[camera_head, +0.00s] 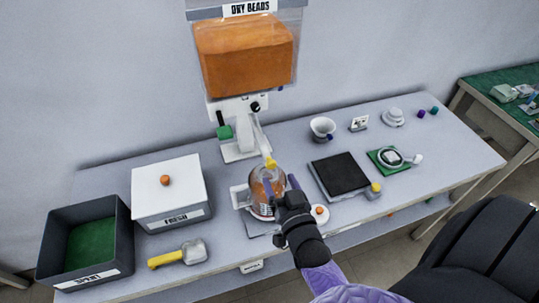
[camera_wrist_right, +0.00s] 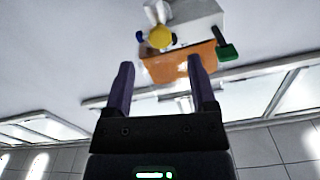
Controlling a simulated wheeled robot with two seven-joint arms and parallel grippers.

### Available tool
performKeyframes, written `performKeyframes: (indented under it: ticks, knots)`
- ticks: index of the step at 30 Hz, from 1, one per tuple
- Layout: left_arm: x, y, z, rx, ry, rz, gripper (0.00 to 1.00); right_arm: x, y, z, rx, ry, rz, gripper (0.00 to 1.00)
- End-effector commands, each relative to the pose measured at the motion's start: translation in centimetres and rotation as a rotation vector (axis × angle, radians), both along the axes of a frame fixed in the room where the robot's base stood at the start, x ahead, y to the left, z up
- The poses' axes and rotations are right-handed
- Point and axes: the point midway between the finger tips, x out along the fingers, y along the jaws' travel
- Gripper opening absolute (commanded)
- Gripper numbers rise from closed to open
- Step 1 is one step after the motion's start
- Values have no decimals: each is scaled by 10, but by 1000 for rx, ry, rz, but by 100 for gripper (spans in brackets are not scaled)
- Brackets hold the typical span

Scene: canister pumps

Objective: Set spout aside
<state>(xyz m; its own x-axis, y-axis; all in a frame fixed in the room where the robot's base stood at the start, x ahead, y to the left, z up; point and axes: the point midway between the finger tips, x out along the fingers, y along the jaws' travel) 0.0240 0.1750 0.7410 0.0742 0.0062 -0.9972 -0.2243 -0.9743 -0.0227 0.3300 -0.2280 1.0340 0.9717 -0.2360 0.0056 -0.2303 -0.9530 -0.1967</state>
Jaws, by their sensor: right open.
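The white spout (camera_head: 261,138) slopes down from the dispenser and ends in a yellow tip over the clear jar. In the right wrist view the yellow tip (camera_wrist_right: 160,38) shows beyond the fingertips. The clear jar (camera_head: 259,205) with orange contents stands under the spout. My right gripper (camera_head: 281,186) is in front of the jar, its fingers pointing up towards the spout. It is open, and nothing shows between its fingers (camera_wrist_right: 159,66) at close range. The gripper hides part of the jar. My left gripper is out of view.
The dispenser's orange hopper (camera_head: 245,55) hangs above, with a green handle (camera_head: 224,132). A white lidded box (camera_head: 168,190), a dark bin (camera_head: 120,245) and a yellow-handled scoop (camera_head: 168,259) are left. A black pad (camera_head: 339,172), a cup (camera_head: 322,128) and a green board (camera_head: 375,160) are right.

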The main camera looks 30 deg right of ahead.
Motion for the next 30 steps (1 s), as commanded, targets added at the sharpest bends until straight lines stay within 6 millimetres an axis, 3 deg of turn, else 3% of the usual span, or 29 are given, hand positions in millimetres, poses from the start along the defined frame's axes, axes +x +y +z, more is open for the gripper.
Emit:
performKeyframes:
  ticks: [3, 9, 14, 21, 30]
  knots:
    - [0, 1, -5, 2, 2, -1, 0, 28, -7, -1, -2, -2, 2, 73]
    - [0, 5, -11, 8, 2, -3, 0, 62, -15, -3, -1, 2, 1, 73]
    - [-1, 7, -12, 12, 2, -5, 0, 73, -17, -2, 0, 4, 2, 73]
    - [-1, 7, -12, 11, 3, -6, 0, 74, -17, -2, 0, 5, 2, 73]
    - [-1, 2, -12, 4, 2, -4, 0, 74, -17, -2, 0, 5, 2, 9]
